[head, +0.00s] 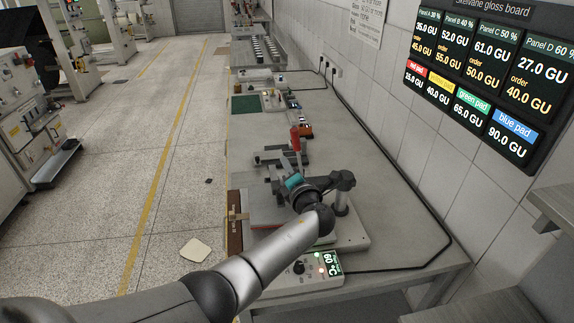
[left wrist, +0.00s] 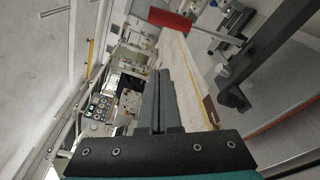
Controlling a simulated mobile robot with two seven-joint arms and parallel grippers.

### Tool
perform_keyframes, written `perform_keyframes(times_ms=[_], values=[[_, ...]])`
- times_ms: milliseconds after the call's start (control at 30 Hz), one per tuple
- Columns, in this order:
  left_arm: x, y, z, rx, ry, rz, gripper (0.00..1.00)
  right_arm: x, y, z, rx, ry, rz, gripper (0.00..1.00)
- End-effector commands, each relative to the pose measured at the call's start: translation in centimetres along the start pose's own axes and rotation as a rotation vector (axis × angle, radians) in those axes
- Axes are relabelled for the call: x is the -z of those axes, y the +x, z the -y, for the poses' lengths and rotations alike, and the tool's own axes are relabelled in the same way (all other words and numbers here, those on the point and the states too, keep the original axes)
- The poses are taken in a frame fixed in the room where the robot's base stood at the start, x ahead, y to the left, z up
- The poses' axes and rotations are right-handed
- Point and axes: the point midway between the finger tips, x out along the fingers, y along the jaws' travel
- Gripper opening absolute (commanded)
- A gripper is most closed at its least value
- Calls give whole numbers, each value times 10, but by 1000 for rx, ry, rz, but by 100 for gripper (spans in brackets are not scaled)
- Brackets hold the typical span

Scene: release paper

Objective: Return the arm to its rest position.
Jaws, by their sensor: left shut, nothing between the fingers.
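My left arm comes in from the bottom left and reaches over the bench (head: 345,150). My left gripper (head: 281,187), with a teal band, hangs above the press-like device near the bench's left edge. In the left wrist view its two dark fingers (left wrist: 158,100) lie together, with nothing seen between them. A red handle (head: 295,138) stands just beyond the gripper; a red cylinder (left wrist: 172,20) shows at the top of the wrist view, apart from the fingers. My right gripper is in neither view.
A control box with a lit green display (head: 333,262) sits at the bench's near end. A dark post (head: 342,190) stands close right of my wrist. A black cable runs along the wall side. A gloss board (head: 490,75) hangs on the wall. The floor at left is mostly clear.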

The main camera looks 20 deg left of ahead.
Motion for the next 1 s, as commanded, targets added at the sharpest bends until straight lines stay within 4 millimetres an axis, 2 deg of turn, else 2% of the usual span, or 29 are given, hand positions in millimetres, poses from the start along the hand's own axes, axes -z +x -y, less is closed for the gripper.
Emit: perform_keyframes(times_ms=[300,433,667,833,1000], values=[[2,-1,1,4,-12,-3,0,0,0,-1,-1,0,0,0],[16,-12,12,40,-150,-42,0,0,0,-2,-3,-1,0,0],[77,-62,47,143,-763,-272,0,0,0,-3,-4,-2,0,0],[122,-109,66,154,-1241,-510,0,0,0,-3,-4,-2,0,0],[162,-160,76,85,-1681,-778,0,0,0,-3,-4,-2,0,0]])
